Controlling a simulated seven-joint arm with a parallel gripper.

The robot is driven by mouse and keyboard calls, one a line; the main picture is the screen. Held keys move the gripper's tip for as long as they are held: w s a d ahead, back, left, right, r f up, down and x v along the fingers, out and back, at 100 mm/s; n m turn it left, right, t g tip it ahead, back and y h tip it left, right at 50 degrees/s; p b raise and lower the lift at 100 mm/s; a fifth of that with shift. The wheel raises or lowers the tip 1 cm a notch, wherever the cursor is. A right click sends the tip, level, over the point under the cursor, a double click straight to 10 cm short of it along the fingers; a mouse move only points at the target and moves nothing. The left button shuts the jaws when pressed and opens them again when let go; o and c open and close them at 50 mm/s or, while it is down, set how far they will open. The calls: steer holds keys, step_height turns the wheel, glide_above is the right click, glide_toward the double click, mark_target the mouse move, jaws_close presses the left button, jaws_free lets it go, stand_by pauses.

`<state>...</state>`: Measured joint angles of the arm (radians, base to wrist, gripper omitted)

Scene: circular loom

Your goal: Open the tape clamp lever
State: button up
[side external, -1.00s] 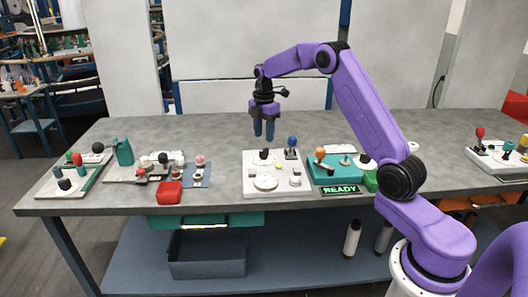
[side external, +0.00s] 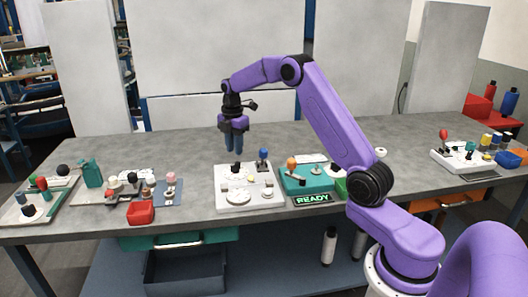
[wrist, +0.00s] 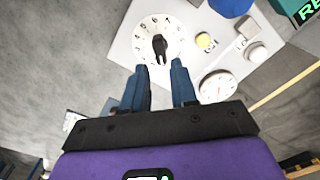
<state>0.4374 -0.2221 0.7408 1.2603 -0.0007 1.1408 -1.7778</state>
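My gripper (side external: 233,148) hangs pointing down above the back part of the white control panel (side external: 243,207) at mid-table. Its two blue fingers, also in the wrist view (wrist: 159,68), are apart with nothing between them. The wrist view shows the numbered dial with a black pointer (wrist: 160,47) just beyond the fingertips. No part is marked as the tape clamp lever, and I cannot tell which it is.
The wrist view also shows a yellow button (wrist: 204,41), a white button (wrist: 257,53) and a gauge (wrist: 217,87). Bare grey table lies behind the panels.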

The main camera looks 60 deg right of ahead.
steer(key=shift+s+a, duration=0.2)
jaws_close()
steer(key=s+a+r+n+t+h, duration=0.1)
steer(key=s+a+n+t+h, duration=0.2)
steer(key=s, duration=0.5)
steer(key=s+a+r+n+t+h, duration=0.1)
steer(key=s+a+n+t+h, duration=0.2)
steer(key=s, duration=0.6)
steer(key=shift+s+a+n+t+h, duration=0.15)
steer(key=shift+a+n+t+h, duration=0.25)
steer(key=shift+a+h, duration=1.05)
steer(key=shift+d+h, duration=0.35)
steer(key=shift+d, duration=0.05)
